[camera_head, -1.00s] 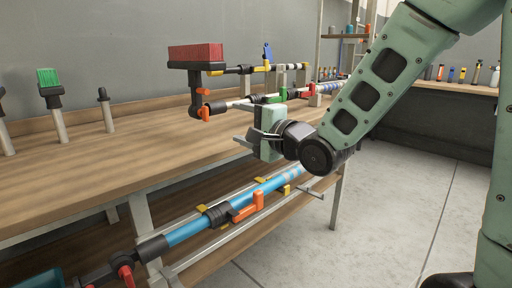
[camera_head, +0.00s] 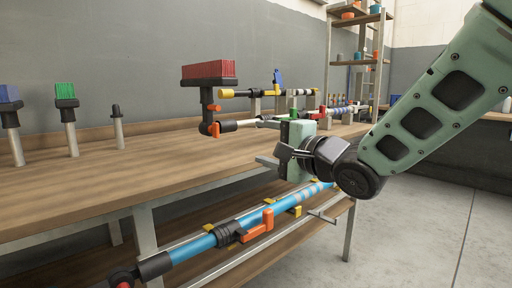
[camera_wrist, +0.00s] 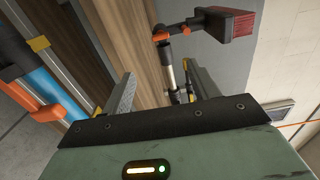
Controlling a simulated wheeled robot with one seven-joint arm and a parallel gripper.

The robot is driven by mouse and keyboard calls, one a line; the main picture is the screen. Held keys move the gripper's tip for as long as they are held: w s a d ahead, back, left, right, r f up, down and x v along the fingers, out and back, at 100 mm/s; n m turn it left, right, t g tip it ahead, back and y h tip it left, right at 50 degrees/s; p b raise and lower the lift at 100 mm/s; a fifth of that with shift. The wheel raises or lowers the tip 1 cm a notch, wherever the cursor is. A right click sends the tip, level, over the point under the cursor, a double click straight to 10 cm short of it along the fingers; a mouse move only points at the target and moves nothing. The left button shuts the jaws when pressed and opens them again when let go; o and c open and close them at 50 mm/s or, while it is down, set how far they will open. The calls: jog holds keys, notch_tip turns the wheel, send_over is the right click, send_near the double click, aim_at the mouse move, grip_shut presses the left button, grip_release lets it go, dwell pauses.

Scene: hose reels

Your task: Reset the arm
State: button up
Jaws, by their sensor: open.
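My gripper (camera_head: 268,152) is open and empty. In the head view it hangs in the air at the front edge of the wooden workbench (camera_head: 160,168), with my green arm reaching in from the right. In the wrist view its two grey fingers (camera_wrist: 162,92) stand apart with nothing between them. Beyond them is a pipe assembly with a red brush head (camera_wrist: 243,22). In the head view the red brush head (camera_head: 208,71) stands on the bench behind and left of my gripper, apart from it.
A green brush (camera_head: 65,96), a blue brush (camera_head: 10,100) and a bare post (camera_head: 117,125) stand on the bench at left. A blue pipe (camera_head: 190,249) with orange handle lies on the lower shelf. A shelf rack (camera_head: 352,60) stands behind. The floor at right is clear.

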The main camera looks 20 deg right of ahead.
jog(key=s+a+f+n+g+h, duration=0.1)
jog(key=s+a+f+n+g, duration=0.3)
jog(key=f, duration=0.3)
jog(key=s+a+f+n+g+h, duration=0.1)
jog(key=s+a+f+n+g, duration=0.1)
jog(key=a+f+n+g, duration=0.4)
jog(key=s+a+f+n+g+h, duration=0.1)
jog(key=s+f+n+g, duration=0.25)
jog(key=s+n, duration=0.4)
jog(key=s+a+f+n+g+h, duration=0.1)
jog(key=s+f+n+g+h, duration=0.25)
jog(key=s, duration=0.75)
notch_tip(320, 180, up, 29)
jog(key=s+n+y+p, duration=0.1)
jog(key=p, duration=2.9)
jog(key=shift+s+d+p, duration=0.15)
jog(key=shift+d+p, duration=0.15)
